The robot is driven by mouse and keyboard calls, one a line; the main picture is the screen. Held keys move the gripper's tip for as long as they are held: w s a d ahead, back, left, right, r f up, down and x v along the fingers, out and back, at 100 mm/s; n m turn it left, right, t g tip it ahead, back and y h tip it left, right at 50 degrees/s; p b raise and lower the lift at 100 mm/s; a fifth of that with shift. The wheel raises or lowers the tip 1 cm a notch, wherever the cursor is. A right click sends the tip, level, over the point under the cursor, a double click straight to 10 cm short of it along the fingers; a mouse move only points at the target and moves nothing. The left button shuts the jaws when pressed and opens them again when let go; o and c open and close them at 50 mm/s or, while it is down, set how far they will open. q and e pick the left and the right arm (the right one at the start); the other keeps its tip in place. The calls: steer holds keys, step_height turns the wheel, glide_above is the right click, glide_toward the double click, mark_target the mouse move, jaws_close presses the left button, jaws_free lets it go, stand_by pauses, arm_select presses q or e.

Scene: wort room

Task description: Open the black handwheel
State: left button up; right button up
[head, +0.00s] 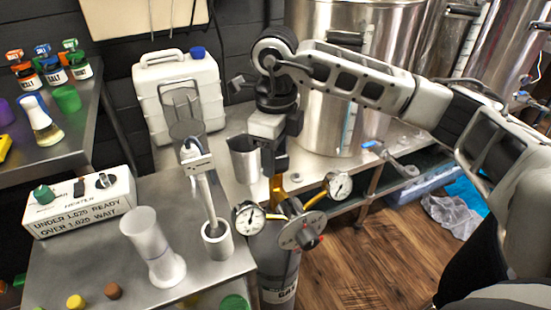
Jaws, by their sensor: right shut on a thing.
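My right gripper (277,168) reaches in from the right and points down over the top of the gas cylinder (278,270). It is shut at the dark part above the brass valve, where the black handwheel is largely hidden by the fingers. Its turn angle cannot be told. My left gripper is not in view.
A white jug (179,90) and steel pot (335,90) stand behind.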

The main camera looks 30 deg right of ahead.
steer(key=shift+f+n+b, duration=0.1)
steer(key=shift+n+b, duration=0.35)
steer(key=shift+n, duration=0.45)
steer(key=n+b, duration=0.2)
steer(key=n, duration=0.3)
steer(key=n+b, duration=0.1)
steer(key=n, duration=0.1)
steer(key=shift+n, duration=0.4)
steer(key=shift+n+b, duration=0.35)
steer(key=shift+n, duration=0.45)
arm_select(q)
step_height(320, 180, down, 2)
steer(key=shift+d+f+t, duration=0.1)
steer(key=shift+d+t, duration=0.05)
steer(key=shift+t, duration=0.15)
arm_select(e)
steer(key=shift+n, duration=0.3)
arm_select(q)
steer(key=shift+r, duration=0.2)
arm_select(e)
steer(key=shift+r, duration=0.2)
steer(key=o, duration=0.9)
steer(key=shift+o, duration=0.2)
